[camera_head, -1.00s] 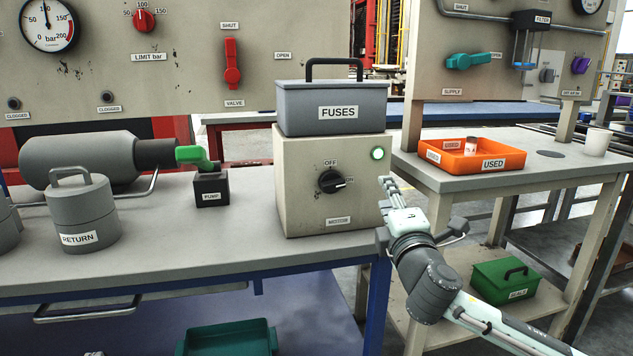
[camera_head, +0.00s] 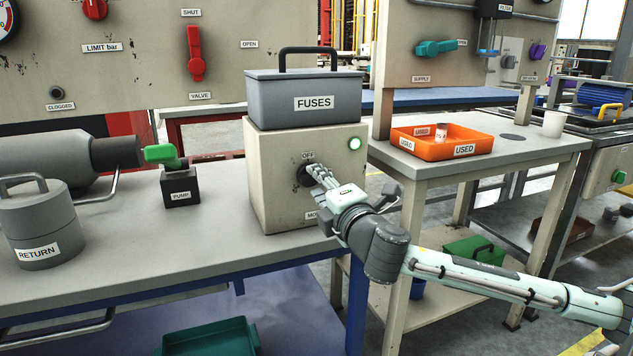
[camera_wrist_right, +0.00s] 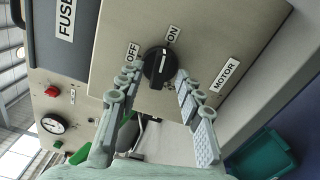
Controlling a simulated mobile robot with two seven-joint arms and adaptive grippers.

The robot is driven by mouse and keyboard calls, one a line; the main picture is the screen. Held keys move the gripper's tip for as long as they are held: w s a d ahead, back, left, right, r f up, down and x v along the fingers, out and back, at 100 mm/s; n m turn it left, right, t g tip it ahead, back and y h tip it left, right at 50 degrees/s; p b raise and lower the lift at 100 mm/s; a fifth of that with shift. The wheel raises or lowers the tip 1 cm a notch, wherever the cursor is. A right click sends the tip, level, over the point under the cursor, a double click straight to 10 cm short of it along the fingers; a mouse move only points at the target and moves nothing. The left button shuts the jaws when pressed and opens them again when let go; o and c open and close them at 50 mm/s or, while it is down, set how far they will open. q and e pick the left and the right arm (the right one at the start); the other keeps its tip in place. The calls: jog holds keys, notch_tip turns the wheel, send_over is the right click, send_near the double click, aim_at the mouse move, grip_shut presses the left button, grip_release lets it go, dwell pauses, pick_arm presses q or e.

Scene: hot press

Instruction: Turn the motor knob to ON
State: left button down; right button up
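The black motor knob (camera_head: 304,174) is on the front of the beige motor box (camera_head: 277,190), partly hidden by my right gripper (camera_head: 319,173) in the head view. In the right wrist view the knob (camera_wrist_right: 158,67) shows between the OFF label (camera_wrist_right: 132,54) and the ON label (camera_wrist_right: 173,36). Its white line lies roughly along the ON side; which end points is hard to tell. My right gripper (camera_wrist_right: 158,77) is open, with a fingertip on each side of the knob, close to it; contact is unclear. The green lamp (camera_head: 354,143) looks lit. My left gripper is not in view.
A grey FUSES box (camera_head: 290,90) stands on the motor box. The pump block (camera_head: 180,190) with its green handle and the RETURN canister (camera_head: 38,230) stand to the left on the bench. An orange USED tray (camera_head: 440,150) is on the right table.

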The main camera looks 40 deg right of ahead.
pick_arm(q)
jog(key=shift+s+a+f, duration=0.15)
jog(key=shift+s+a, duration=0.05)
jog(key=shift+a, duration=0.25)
pick_arm(e)
jog(key=shift+w+d, duration=0.1)
jog(key=shift+w, duration=0.55)
grip_shut()
jog(key=shift+m, duration=0.3)
jog(key=shift+m+p, duration=0.35)
jog(key=shift+m, duration=0.45)
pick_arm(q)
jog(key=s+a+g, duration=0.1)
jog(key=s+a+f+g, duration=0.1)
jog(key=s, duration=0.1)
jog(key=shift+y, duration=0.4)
pick_arm(e)
grip_release()
